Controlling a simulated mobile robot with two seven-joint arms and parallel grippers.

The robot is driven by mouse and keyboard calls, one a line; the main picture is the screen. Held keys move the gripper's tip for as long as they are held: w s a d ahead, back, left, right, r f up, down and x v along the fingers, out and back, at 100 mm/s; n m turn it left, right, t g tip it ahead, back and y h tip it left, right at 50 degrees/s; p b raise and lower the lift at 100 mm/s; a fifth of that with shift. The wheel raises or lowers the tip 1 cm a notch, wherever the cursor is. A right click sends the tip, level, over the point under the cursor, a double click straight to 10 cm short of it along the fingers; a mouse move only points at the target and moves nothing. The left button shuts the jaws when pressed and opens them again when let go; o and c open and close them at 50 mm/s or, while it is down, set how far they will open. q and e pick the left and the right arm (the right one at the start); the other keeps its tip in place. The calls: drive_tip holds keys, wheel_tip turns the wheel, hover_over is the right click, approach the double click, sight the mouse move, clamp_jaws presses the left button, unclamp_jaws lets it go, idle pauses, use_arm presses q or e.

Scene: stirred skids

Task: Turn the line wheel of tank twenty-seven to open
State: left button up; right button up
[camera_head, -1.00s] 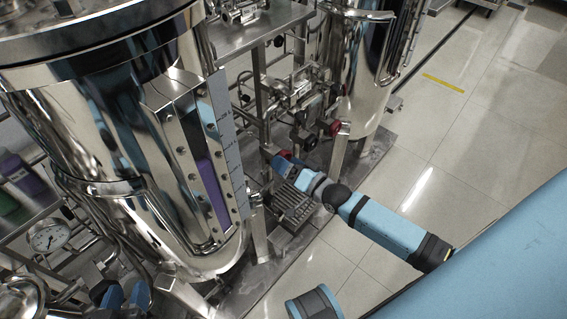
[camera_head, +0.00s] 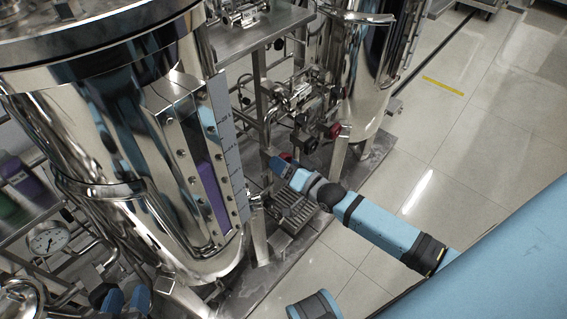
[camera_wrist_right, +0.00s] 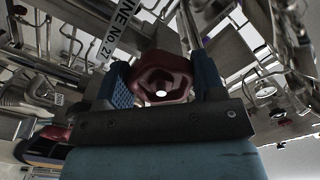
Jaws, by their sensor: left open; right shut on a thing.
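A red line wheel (camera_wrist_right: 160,72) sits between the two blue fingers of my right gripper (camera_wrist_right: 163,88) in the right wrist view. The fingers are shut on its rim from both sides. A tag reading "LINE No 27" (camera_wrist_right: 117,25) is just behind it. In the head view, a bit of this red wheel (camera_head: 286,156) shows beside my right gripper (camera_head: 277,164), low among the pipes right of the big tank (camera_head: 110,120). The rest of the wheel is hidden by the gripper. My left gripper (camera_head: 124,299) is open and empty at the bottom left, in front of the tank.
Another red wheel (camera_head: 333,130) is on the pipework just behind. A second steel tank (camera_head: 375,90) stands beyond it. A pressure gauge (camera_head: 48,239) and pipes are at the lower left. The tiled floor (camera_head: 470,150) at the right is clear.

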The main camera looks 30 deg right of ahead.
drive_tip(key=shift+r+n+p, duration=0.15)
drive_tip(key=shift+n+p, duration=0.3)
drive_tip(key=shift+n, duration=0.05)
drive_tip(key=shift+n+p, duration=1.1)
drive_tip(key=n+p, duration=0.3)
drive_tip(key=n, duration=0.2)
drive_tip(key=shift+d, duration=0.1)
drive_tip(key=n+p, duration=0.2)
drive_tip(key=n, duration=0.2)
drive_tip(key=shift+n+p, duration=0.3)
drive_tip(key=shift+n, duration=0.9)
use_arm(q)
drive_tip(key=shift+s+a+f+g+y, duration=0.5)
drive_tip(key=shift+a+f+g, duration=0.15)
drive_tip(key=shift+a+g, duration=0.15)
drive_tip(key=shift+s+a+f+g+y, duration=0.5)
drive_tip(key=shift+a+f+g, duration=0.15)
drive_tip(key=shift+a+g, duration=0.1)
use_arm(e)
drive_tip(key=shift+d+n, duration=0.1)
drive_tip(key=shift+n, duration=0.7)
